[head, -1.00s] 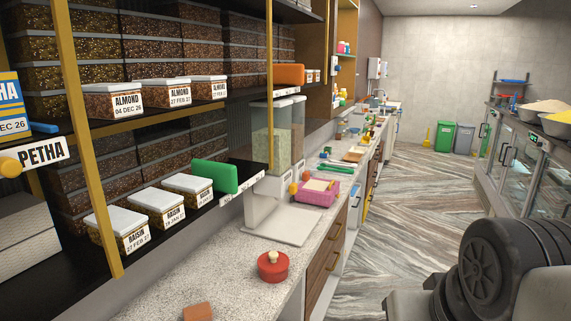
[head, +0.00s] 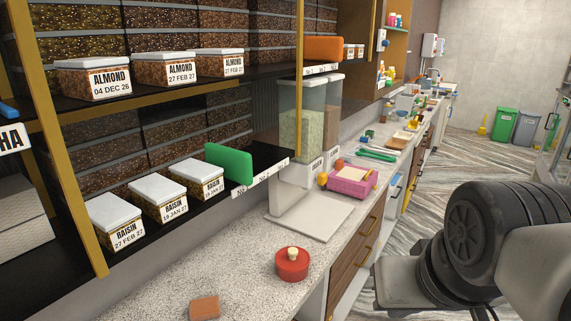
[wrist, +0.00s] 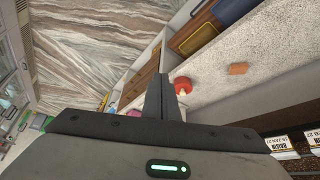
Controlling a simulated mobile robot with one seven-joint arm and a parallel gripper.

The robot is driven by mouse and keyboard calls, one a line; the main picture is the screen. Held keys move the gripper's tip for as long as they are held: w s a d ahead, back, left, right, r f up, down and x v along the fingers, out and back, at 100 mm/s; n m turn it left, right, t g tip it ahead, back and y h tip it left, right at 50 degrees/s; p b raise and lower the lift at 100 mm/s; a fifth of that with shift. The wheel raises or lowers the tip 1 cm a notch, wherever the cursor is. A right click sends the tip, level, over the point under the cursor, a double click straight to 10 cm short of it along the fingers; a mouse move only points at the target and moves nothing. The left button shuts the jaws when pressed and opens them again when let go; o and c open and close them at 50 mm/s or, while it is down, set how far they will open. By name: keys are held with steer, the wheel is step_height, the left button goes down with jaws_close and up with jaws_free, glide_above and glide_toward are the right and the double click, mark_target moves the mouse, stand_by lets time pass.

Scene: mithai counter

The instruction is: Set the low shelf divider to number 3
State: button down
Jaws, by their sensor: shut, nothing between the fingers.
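The low shelf divider is a green upright block (head: 229,163) on the low shelf (head: 75,228). It stands just right of the row of raisin boxes (head: 199,177). Small white number labels (head: 264,174) run along the shelf's front edge to its right; their numbers are too small to read surely. My gripper (wrist: 168,82) shows in the wrist view with its two dark fingers together and empty, above the counter edge and floor. It is not at the divider, which I cannot see in the wrist view. The head view does not show my fingers.
An orange divider (head: 323,49) stands on the upper shelf right of the almond boxes (head: 167,69). A yellow post (head: 300,75) rises near the green divider. The counter (head: 240,280) holds a red pot (head: 292,263), a brown block (head: 205,306), a dispenser (head: 309,130) and a pink tray (head: 352,180).

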steer(key=w+a+r+n+b, duration=0.1)
steer(key=w+a+r+n, duration=0.2)
steer(key=w+a+r, duration=0.3)
steer(key=w+a+r+n+b, duration=0.1)
steer(key=w+a+r+n, duration=0.25)
steer(key=w+a, duration=0.45)
steer(key=w+a+r+n+t, duration=0.1)
steer(key=w+a, duration=0.3)
steer(key=a, duration=0.4)
steer(key=w+a+r+n+y+b, duration=0.1)
steer(key=w+a+r+n, duration=0.2)
steer(key=a, duration=0.4)
steer(key=shift+w+a+r+t, duration=0.35)
steer(key=shift+w+r+t, duration=0.05)
steer(key=shift+w, duration=0.05)
glide_toward(243, 176)
step_height(243, 176, down, 3)
steer(key=s+a, duration=0.1)
steer(key=a, duration=0.1)
steer(key=w, duration=0.1)
steer(key=w+d+p, duration=0.1)
steer(key=shift+w+d+f, duration=0.2)
steer(key=shift+w, duration=0.2)
steer(key=shift+w+d, duration=0.15)
steer(key=shift+w, duration=0.2)
